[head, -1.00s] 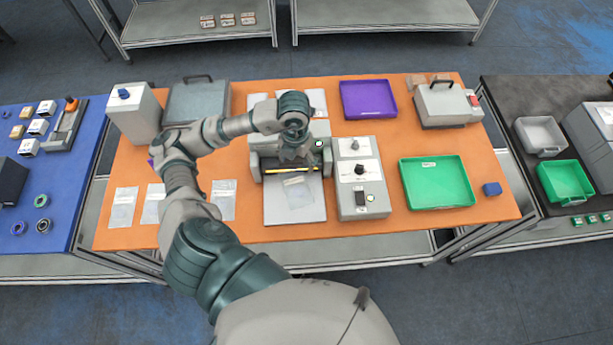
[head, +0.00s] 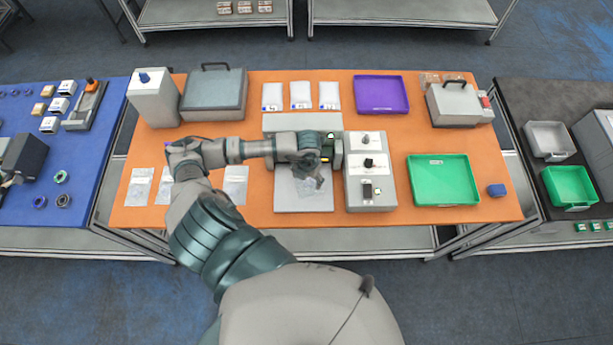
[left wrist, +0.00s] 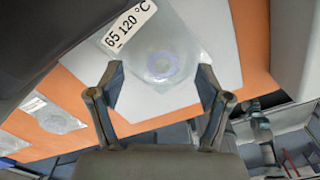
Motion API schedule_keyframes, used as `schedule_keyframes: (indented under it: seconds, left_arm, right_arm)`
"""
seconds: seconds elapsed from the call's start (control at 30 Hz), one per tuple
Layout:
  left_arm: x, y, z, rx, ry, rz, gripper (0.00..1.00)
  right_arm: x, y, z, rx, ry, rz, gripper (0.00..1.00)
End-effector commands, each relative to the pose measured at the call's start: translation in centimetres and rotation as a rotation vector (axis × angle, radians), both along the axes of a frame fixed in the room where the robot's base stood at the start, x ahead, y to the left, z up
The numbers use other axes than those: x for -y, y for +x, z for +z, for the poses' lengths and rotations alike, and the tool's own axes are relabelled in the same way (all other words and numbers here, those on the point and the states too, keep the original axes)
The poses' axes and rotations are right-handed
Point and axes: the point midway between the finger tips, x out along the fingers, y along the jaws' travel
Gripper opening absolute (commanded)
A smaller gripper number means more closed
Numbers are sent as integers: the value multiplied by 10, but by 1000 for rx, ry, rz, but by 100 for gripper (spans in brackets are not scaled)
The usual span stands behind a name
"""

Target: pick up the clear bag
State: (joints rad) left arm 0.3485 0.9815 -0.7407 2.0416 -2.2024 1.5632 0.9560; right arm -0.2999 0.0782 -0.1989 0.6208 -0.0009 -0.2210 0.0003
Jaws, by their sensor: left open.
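A clear bag (left wrist: 165,40) lies on the pale plate (head: 290,204) of the sealing machine. A round bluish ring shows through it in the left wrist view. In the head view the bag (head: 312,193) is partly hidden by my left gripper (head: 315,178). My left gripper also shows in the left wrist view (left wrist: 160,90), with its two fingers spread apart and nothing between them. The bag lies beyond and between the fingertips in that view. Contact cannot be told. My right gripper is not in view.
More clear bags (head: 139,186) lie on the orange table's left side. A grey control box (head: 369,185) stands right of the plate, with a green tray (head: 443,180) farther right. A purple tray (head: 381,94) and white packets (head: 300,95) lie at the back.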

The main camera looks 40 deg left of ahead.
Motion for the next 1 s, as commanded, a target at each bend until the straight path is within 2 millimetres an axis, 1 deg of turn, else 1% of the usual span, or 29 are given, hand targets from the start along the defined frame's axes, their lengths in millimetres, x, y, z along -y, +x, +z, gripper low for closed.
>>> schedule_keyframes:
  seconds: [0.13,0.37,0.4,0.47,0.5,0.57,0.6,0.63,0.67,0.7,1.0]
  left_arm:
    - [1,1,-15,0,0,0,78]
    - [1,1,-18,1,0,0,78]
    - [1,1,-18,1,0,0,72]
    - [0,1,-18,1,0,0,57]
    - [0,1,-18,1,0,0,48]
    - [0,1,-18,1,0,0,32]
    - [0,1,-18,1,-1,0,22]
    - [0,1,-18,1,-1,0,15]
    - [0,1,-18,1,-1,0,11]
    - [0,1,-18,1,-1,0,6]
    - [-2,2,-17,1,0,1,5]
  right_arm:
    - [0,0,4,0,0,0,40]
    - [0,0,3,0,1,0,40]
    - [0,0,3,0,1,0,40]
    - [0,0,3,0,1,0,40]
    - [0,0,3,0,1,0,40]
    - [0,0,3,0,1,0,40]
    - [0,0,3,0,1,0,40]
    - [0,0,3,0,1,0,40]
    - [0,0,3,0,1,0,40]
    - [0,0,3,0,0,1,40]
    - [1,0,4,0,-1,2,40]
